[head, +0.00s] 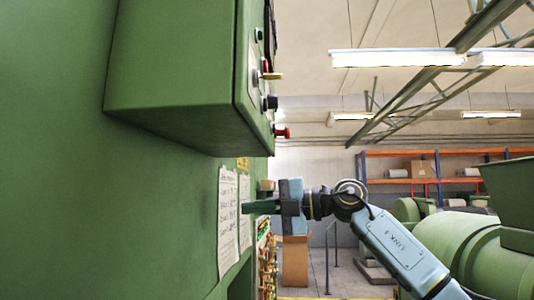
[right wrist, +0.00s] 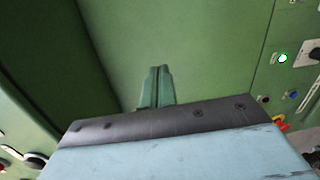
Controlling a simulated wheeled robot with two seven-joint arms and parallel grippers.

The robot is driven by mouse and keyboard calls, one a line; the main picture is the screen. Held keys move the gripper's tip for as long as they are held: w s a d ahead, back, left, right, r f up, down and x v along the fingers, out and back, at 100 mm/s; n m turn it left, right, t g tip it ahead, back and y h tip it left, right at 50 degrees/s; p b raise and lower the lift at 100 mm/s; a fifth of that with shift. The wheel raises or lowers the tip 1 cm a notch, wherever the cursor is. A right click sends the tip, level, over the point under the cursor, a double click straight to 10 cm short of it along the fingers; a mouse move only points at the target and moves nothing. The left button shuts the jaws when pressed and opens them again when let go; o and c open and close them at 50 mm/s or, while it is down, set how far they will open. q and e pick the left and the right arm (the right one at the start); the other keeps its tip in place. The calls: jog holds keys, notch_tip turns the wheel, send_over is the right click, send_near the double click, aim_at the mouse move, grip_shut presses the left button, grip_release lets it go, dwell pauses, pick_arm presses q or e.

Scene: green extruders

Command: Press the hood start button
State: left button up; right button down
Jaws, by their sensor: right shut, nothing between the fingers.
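No label for the hood start button can be read in either view. In the head view, the green control box (head: 170,80) overhangs at the top, with a small dark button (head: 258,34), a lever switch (head: 270,76), a black knob (head: 270,103) and a red button (head: 283,132) on its right face. My right gripper (head: 246,208) is shut and empty, below the box, pointing left at the green wall near paper sheets. In the right wrist view its fingertips (right wrist: 158,72) are together, and a lit green-white button (right wrist: 283,57) shows on a green panel at right. My left gripper is out of view.
Paper sheets (head: 228,220) hang on the green wall (head: 150,210). In the right wrist view, a black knob (right wrist: 315,54) and a red-yellow part (right wrist: 282,123) are at right; more controls (right wrist: 35,160) are at lower left. Green machinery (head: 480,255) and orange shelving (head: 430,165) stand at right.

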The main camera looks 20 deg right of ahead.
aim_at(265, 105)
jog(key=s+d+r+t+h+p, duration=0.1)
jog(key=s+d+r+h, duration=0.1)
jog(key=s+r, duration=0.3)
jog(key=s+d+r+m+t+h+p, duration=0.1)
jog(key=s+d+r+h, duration=0.2)
jog(key=r, duration=0.5)
jog(key=s+d+r+t+h, duration=0.2)
jog(key=s+d+r+h, duration=0.1)
jog(key=s+r, duration=0.3)
jog(key=shift+s+d+r+p, duration=0.35)
jog(key=shift+s+d+p, duration=0.05)
jog(key=shift+s+d, duration=0.55)
jog(key=shift+a, duration=0.2)
jog(key=w+a, duration=0.4)
jog(key=a, duration=0.3)
jog(key=shift+w+a, duration=0.15)
jog(key=shift+w, duration=0.15)
jog(key=shift+w+a, duration=0.25)
jog(key=shift+a, duration=0.15)
